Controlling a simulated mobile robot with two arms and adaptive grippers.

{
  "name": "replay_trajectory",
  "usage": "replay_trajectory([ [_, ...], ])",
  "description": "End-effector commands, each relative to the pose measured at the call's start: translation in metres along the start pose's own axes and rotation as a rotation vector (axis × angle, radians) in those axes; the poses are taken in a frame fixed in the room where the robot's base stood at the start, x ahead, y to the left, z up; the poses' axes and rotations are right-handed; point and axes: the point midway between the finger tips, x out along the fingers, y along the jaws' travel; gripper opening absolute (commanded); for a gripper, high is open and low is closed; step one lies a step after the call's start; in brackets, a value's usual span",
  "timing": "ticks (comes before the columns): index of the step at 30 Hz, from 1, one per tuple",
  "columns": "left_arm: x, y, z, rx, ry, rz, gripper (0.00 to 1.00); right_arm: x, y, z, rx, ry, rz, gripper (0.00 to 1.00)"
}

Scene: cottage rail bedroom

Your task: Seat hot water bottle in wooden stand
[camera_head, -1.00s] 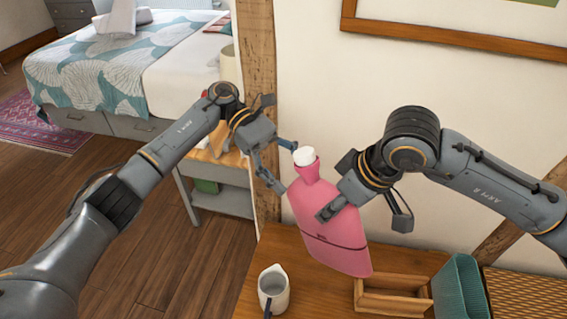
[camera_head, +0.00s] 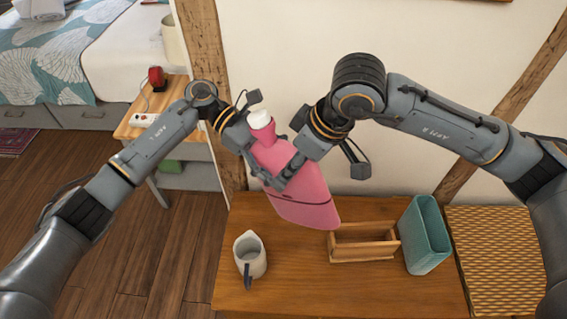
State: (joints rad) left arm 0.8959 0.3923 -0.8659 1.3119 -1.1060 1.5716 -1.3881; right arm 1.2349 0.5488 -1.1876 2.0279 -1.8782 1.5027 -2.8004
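The hot water bottle (camera_head: 305,199), pink with a white cap, is held in the air above the table, tilted with its cap up to the left and its base down to the right. My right gripper (camera_head: 285,179) is shut on the bottle's body, one finger across its front; the other finger is hidden behind. My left gripper (camera_head: 262,170) is at the bottle's upper left side, below the cap; its far finger is hidden, so its grip is unclear. The wooden stand (camera_head: 362,252), an open slatted box, sits on the table near the wall, right of and below the bottle's base.
A grey-white jug (camera_head: 249,257) stands on the wooden table (camera_head: 325,290) to the left of the stand. A teal holder (camera_head: 426,238) stands close to the stand's right, and a woven mat (camera_head: 495,255) lies farther right. The table's front middle is clear.

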Motion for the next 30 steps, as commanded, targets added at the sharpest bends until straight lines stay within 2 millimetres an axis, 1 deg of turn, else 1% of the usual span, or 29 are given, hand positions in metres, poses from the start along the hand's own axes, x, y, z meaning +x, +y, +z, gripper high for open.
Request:
replay_trajectory([
  [1, 0.001, -0.001, 0.001, 0.001, -0.001, -0.004, 0.5, -0.002, 0.0, -0.002, -0.002, 0.008, 0.002, 0.0],
  [2, 0.001, -0.001, 0.001, 0.001, -0.001, -0.004, 0.44, -0.002, 0.0, -0.002, -0.002, 0.008, 0.002, 0.0],
  [3, 0.001, -0.001, 0.001, 0.001, -0.001, -0.004, 0.36, -0.002, 0.0, -0.002, -0.002, 0.008, 0.002, 0.0],
  [5, 0.001, -0.001, 0.001, 0.001, -0.001, -0.005, 0.23, -0.002, 0.0, -0.003, -0.003, 0.008, 0.002, 0.0],
  [6, 0.001, -0.001, 0.001, 0.001, -0.001, -0.005, 0.15, -0.002, 0.0, -0.003, -0.003, 0.008, 0.002, 0.0],
  [8, 0.001, -0.001, 0.001, 0.001, -0.001, -0.005, 0.03, -0.002, 0.0, -0.003, -0.003, 0.009, 0.002, 0.0],
  [9, 0.001, -0.001, 0.001, 0.001, -0.001, -0.006, 0.7, -0.002, 0.0, -0.003, -0.003, 0.009, 0.003, 0.0],
  [20, -0.001, -0.001, 0.001, 0.001, -0.001, -0.005, 0.7, -0.002, 0.001, -0.003, -0.002, 0.01, 0.003, 0.0],
  [23, -0.01, 0.0, 0.0, -0.001, 0.001, -0.003, 0.7, -0.002, 0.001, -0.003, -0.002, 0.009, 0.003, 0.0],
  [26, -0.026, 0.0, 0.001, 0.0, 0.001, -0.001, 0.7, -0.002, 0.001, -0.003, -0.002, 0.008, 0.003, 0.0],
  [30, -0.053, 0.001, 0.001, 0.0, 0.001, 0.001, 0.7, -0.002, 0.001, -0.002, -0.002, 0.007, 0.002, 0.0],
])
